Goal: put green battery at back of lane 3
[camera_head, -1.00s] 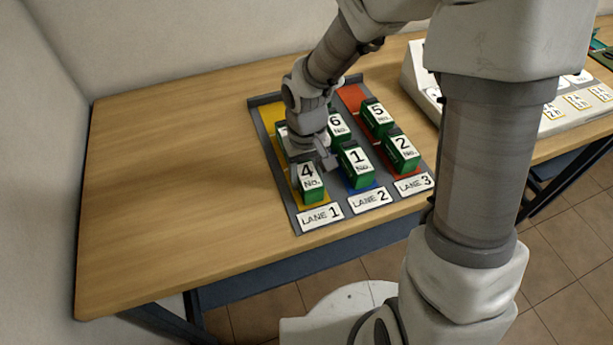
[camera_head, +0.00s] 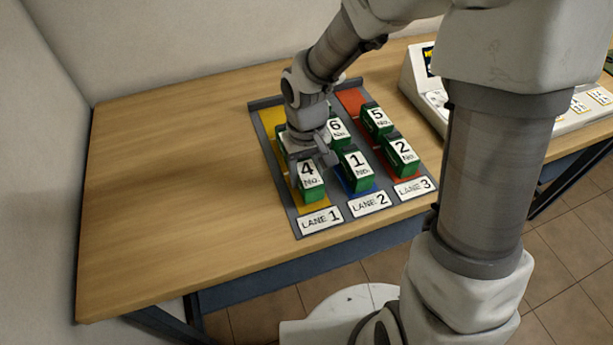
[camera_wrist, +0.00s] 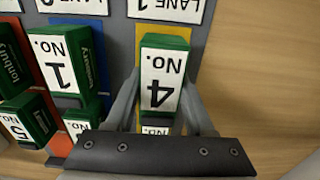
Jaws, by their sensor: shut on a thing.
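Green battery No. 4 (camera_head: 311,184) stands upright at the front of yellow lane 1. My gripper (camera_head: 312,165) is shut on it, with one finger on each side; the wrist view also shows battery No. 4 (camera_wrist: 162,82) between the fingers. The battery appears to rest on the rack. Lane 3 (camera_head: 352,100) is red and holds green battery No. 5 (camera_head: 377,119) and, in front of it, green battery No. 2 (camera_head: 402,156). Bare red surface shows behind No. 5 at the back.
Lane 2 holds green batteries No. 6 (camera_head: 338,128) and No. 1 (camera_head: 355,170). Another green battery (camera_head: 281,140) in lane 1 is mostly hidden behind my gripper. A pale console (camera_head: 430,95) stands at the right. The table (camera_head: 170,190) is clear to the left.

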